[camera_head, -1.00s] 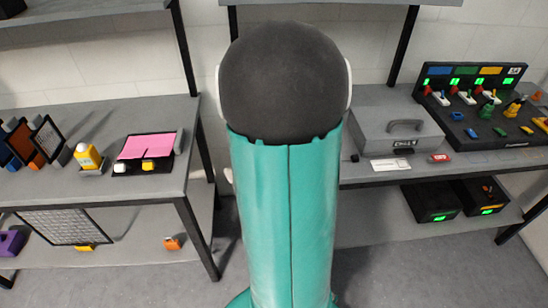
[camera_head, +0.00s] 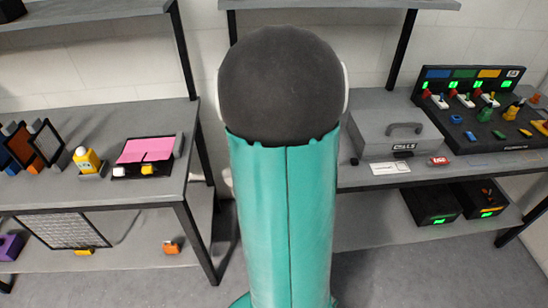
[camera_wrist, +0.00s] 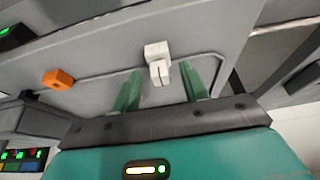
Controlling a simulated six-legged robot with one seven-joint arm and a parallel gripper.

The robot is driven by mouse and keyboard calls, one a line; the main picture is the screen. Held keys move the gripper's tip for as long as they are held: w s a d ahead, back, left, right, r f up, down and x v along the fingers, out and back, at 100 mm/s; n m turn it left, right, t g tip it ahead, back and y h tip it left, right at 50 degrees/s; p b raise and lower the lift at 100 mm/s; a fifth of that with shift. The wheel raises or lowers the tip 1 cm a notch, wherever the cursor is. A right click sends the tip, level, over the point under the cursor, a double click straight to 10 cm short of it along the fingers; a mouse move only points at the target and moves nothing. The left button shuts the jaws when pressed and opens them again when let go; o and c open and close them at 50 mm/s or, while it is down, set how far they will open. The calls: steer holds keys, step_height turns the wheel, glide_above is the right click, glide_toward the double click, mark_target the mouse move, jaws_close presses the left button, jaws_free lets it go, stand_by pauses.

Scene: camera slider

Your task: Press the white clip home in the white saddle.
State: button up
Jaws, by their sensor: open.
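In the wrist view a white blocky piece (camera_wrist: 155,50) sits on a grey surface, with a white two-pronged part (camera_wrist: 160,73) at its lower end. I take these for the saddle and the clip, but cannot tell where one ends and the other begins or how deep the clip sits. My gripper (camera_wrist: 160,69) is open, its two green fingers on either side of the white prongs with gaps on both sides. Contact cannot be told. In the head view my arm fills the middle, and neither the gripper nor the white parts can be made out.
In the wrist view a thin grey cable (camera_wrist: 110,75) runs along the surface, with an orange block (camera_wrist: 57,78) to the left. In the head view a left bench holds a black tray with a pink sheet (camera_head: 150,150). A grey case (camera_head: 395,135) stands on the right bench.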

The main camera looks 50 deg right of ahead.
steer(key=v, duration=1.3)
steer(key=shift+a, duration=0.2)
steer(key=shift+r, duration=0.15)
